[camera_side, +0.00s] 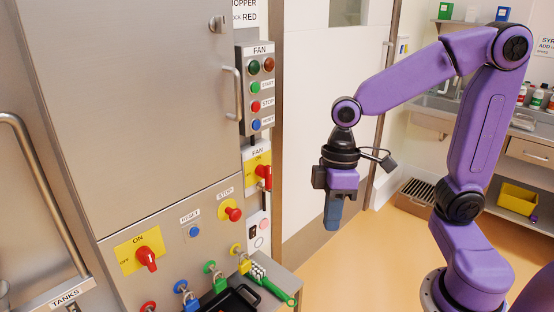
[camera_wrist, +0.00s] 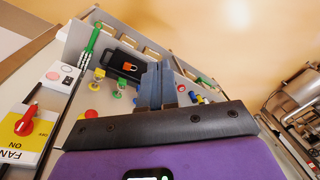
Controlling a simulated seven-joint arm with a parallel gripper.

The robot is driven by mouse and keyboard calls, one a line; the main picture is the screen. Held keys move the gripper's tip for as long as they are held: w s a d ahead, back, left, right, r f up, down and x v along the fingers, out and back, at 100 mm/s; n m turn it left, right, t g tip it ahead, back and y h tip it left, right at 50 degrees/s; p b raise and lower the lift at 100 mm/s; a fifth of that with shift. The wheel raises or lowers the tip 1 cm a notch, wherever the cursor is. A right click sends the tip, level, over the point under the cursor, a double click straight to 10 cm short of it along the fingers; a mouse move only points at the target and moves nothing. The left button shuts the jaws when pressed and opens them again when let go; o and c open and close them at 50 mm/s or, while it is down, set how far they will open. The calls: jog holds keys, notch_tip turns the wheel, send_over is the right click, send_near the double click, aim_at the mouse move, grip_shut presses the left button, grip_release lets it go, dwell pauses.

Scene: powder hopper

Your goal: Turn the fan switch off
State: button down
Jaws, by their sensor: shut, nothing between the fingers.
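The fan switch (camera_side: 263,173) is a red rotary handle on a yellow plate marked ON and OFF, under a FAN label, on the narrow panel right of the steel cabinet. Its handle looks roughly upright, toward the ON side, though its exact angle is hard to tell. The switch also shows at the left edge of the wrist view (camera_wrist: 27,121). My gripper (camera_side: 332,224) hangs pointing down in free space to the right of the switch, apart from it. Its fingers are shut and empty, and they also show in the wrist view (camera_wrist: 158,85).
A FAN button box (camera_side: 256,90) with lamps and buttons sits above the switch. A cabinet door handle (camera_side: 234,92) is beside it. A second red switch (camera_side: 147,258), a red stop button (camera_side: 232,213) and a shelf with padlocks and a green brush (camera_side: 271,286) lie lower left.

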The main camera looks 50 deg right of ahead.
jog(key=w+d+m+t+y, duration=0.1)
jog(key=w+d+m, duration=0.15)
jog(key=w, duration=0.45)
jog(key=w+d+r+m+y, duration=0.1)
jog(key=w+d, duration=0.3)
jog(key=w, duration=0.2)
jog(key=w+d+m+t+y, duration=0.1)
jog(key=w+d, duration=0.2)
jog(key=w, duration=0.4)
jog(key=w+d+m+t, duration=0.1)
jog(key=w+d, duration=0.2)
jog(key=d, duration=0.3)
jog(key=w+d+m+t+y, duration=0.1)
jog(key=w+d, duration=0.2)
jog(key=d, duration=0.3)
jog(key=w+d+m+t, duration=0.1)
jog(key=w+d+m, duration=0.15)
jog(key=d, duration=0.45)
jog(key=n, duration=0.1)
send_near(265, 175)
notch_tip(265, 175, down, 3)
jog(key=w+d, duration=0.1)
jog(key=w, duration=0.1)
jog(key=shift+w+a, duration=0.1)
jog(key=shift+a, duration=0.55)
